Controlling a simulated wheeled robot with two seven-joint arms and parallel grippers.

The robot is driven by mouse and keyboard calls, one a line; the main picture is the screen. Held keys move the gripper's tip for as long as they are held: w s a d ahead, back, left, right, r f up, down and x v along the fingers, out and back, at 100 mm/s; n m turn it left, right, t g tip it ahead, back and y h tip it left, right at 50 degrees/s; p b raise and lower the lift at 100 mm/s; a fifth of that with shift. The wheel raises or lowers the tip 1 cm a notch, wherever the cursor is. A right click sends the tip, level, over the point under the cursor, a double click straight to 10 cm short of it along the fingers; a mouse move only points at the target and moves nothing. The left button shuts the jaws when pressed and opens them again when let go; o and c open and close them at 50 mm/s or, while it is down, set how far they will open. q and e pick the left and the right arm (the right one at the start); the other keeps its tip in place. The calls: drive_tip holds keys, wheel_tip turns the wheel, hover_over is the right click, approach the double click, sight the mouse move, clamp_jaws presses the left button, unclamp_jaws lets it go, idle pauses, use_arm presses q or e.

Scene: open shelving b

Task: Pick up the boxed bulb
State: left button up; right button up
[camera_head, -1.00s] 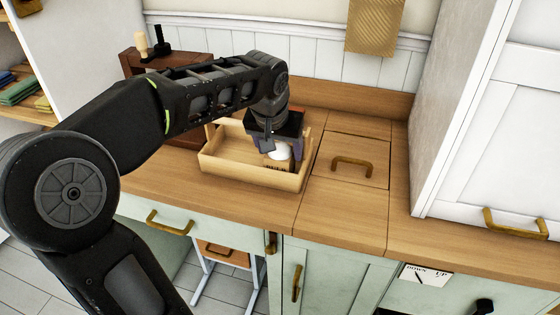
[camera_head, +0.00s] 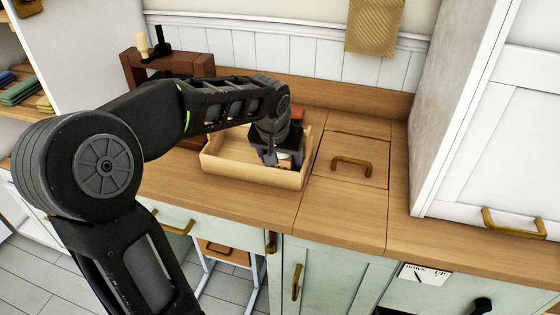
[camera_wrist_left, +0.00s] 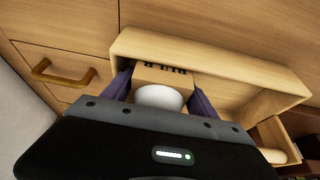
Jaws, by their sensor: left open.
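The boxed bulb (camera_wrist_left: 160,76) is a brown cardboard box with dark lettering and a white round bulb top. It stands inside a wooden tray (camera_head: 252,176), near the tray's right end in the head view. My left gripper (camera_head: 284,160) is down in the tray over the box and hides most of it in the head view. In the left wrist view the open fingers (camera_wrist_left: 162,95) are on either side of the box and bulb; whether they touch it I cannot tell. The tray's wall (camera_wrist_left: 235,62) rises close behind the box. My right gripper is not in view.
The tray stands on a wooden counter (camera_head: 345,215). A hatch with a brass handle (camera_head: 351,163) lies to its right. A small dark wooden stand (camera_head: 205,66) is behind the tray at left. A white cabinet (camera_head: 500,130) stands at right.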

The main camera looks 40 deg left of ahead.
use_arm(q)
drive_tip(key=shift+c, duration=0.5)
drive_tip(key=c, duration=1)
drive_tip(key=shift+r, duration=0.15)
